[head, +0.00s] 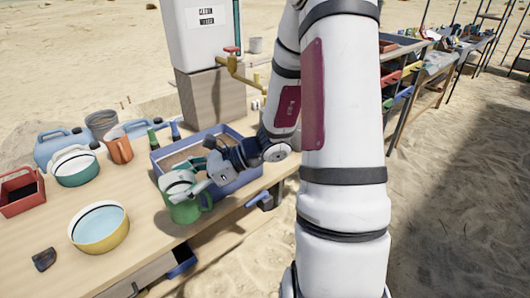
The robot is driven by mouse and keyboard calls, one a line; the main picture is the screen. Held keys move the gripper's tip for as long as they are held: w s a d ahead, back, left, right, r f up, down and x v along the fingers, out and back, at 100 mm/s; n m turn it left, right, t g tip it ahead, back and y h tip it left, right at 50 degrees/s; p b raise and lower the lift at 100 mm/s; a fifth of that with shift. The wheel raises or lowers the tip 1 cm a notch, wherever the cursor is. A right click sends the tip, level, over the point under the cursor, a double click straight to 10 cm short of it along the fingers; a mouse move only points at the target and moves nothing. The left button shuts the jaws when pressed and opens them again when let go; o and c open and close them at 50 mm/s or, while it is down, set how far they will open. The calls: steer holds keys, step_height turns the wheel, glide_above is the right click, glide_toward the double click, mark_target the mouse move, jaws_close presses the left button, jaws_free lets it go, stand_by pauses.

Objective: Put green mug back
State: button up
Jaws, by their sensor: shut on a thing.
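The green mug (184,210) is at the table's front edge, just in front of the blue-rimmed tray (238,181). My gripper (180,187) reaches down over the mug's rim from the right and is shut on it. The fingers cover part of the rim and the inside. The mug looks upright, with its handle toward the right. I cannot tell whether its base touches the table.
A yellow bowl (100,238) and a dark shard (44,259) lie to the left. A teal-and-white pot (75,168), an orange mug (119,150), a blue jug (62,142) and a red box (20,197) stand behind. A white water tank (200,50) with a tap stands at the back.

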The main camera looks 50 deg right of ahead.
steer(key=s+d+m+t+h, duration=0.1)
steer(key=s+d, duration=0.5)
steer(key=d, duration=0.8)
steer(key=s+d+m+t+h, duration=0.2)
steer(key=s+d, duration=0.4)
steer(key=d, duration=0.8)
steer(key=s+d+m+t+h, duration=0.1)
steer(key=s+d+m+h, duration=0.2)
steer(key=d, duration=1.2)
steer(key=s+m, duration=0.1)
steer(key=s, duration=0.2)
steer(key=shift+s+r+h, duration=0.2)
steer(key=shift+r+h, duration=0.05)
steer(key=shift+h, duration=0.15)
